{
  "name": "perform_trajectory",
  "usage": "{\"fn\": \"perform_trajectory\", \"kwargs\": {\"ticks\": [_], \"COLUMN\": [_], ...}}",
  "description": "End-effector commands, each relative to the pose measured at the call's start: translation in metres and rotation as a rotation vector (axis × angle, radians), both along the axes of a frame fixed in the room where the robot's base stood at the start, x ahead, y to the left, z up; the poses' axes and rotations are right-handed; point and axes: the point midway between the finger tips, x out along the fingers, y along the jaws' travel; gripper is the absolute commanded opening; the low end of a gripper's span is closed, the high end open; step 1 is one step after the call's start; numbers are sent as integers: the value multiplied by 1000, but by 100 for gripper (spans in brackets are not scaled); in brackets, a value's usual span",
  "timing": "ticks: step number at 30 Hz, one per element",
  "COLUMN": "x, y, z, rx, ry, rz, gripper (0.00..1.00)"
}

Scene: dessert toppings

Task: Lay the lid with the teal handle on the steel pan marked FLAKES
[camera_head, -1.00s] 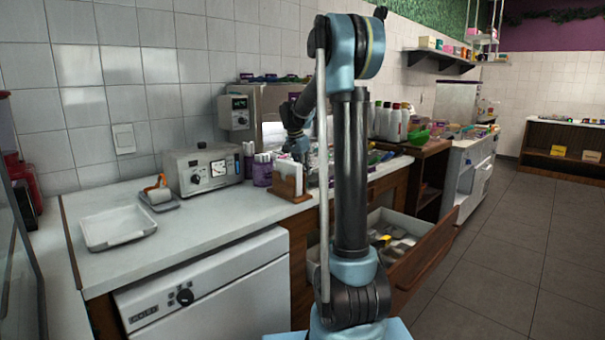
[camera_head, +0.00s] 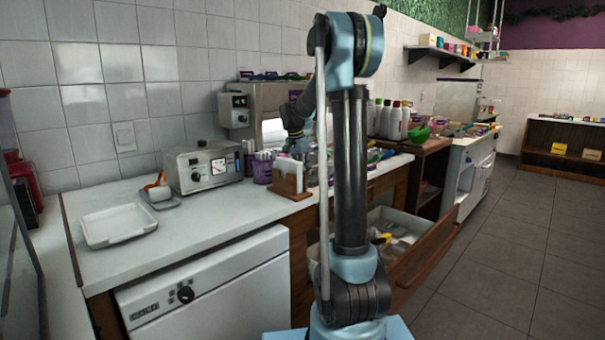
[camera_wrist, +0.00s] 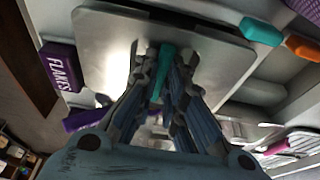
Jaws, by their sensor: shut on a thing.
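In the wrist view my gripper (camera_wrist: 164,72) is shut on the teal handle (camera_wrist: 166,58) of a flat, square steel lid (camera_wrist: 105,40). The lid fills the upper middle of that view. A purple label reading FLAKES (camera_wrist: 61,68) shows close by the lid's left edge. The pan it marks is mostly hidden behind the lid and my fingers, and I cannot tell whether the lid touches it. In the head view my arm covers the gripper, lid and pan.
Another teal handle (camera_wrist: 261,31) and an orange handle (camera_wrist: 303,47) are to the right in the wrist view. In the head view, bottles (camera_head: 395,120) and a green bowl (camera_head: 419,135) stand beyond the arm. An open drawer (camera_head: 425,250) juts out below the counter.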

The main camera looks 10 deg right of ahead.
Motion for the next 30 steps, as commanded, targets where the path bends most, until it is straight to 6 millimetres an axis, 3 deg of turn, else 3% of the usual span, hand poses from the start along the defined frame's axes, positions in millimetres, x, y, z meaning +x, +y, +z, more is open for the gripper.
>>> {"fn": "perform_trajectory", "kwargs": {"ticks": [30], "x": [0], "y": [0], "z": [-11], "rx": [0], "ry": [0], "rz": [0], "gripper": [0]}}
